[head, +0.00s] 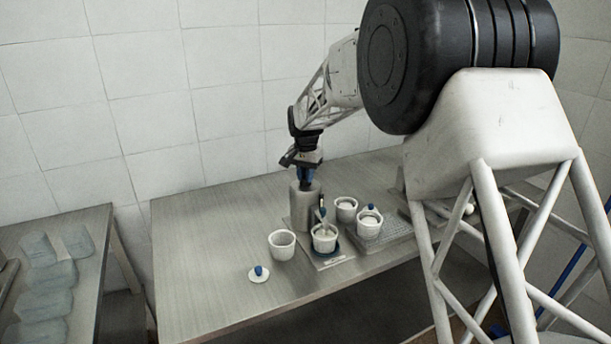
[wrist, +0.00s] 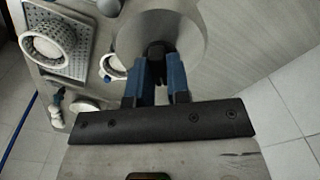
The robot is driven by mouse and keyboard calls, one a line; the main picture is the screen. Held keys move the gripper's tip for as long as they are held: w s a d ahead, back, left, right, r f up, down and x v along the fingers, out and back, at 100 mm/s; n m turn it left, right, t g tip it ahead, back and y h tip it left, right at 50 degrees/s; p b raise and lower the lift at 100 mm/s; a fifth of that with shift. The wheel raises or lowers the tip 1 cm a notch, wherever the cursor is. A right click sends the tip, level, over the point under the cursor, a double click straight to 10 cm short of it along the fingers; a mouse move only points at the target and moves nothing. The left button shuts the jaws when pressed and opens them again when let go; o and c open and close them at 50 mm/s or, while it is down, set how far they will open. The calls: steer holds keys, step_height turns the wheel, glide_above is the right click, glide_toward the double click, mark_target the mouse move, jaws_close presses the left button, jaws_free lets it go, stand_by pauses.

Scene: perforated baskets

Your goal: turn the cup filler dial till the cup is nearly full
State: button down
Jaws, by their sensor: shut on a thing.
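The cup filler is a grey metal cylinder (head: 302,212) on the table. Its round top (wrist: 190,40) fills the upper middle of the wrist view. A dark dial (wrist: 157,50) stands on that top. My gripper (head: 306,179) points down onto the filler. In the wrist view its blue fingers (wrist: 160,75) are shut on the dial, one on each side. A white cup (head: 324,243) stands beside the cylinder at the filler's front, below its spout. It shows partly in the wrist view (wrist: 114,68). The cup's fill level is too small to read.
A white cup (head: 282,249) and a white lid with a blue knob (head: 260,275) lie to the left on the table. A perforated tray (head: 384,238) at the right holds cups. Several translucent bags (head: 42,278) lie on the left table. The main table's left part is clear.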

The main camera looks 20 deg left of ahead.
steer(key=c, duration=1.1)
jaws_free()
steer(key=shift+r, duration=0.1)
steer(key=shift+r, duration=3.8)
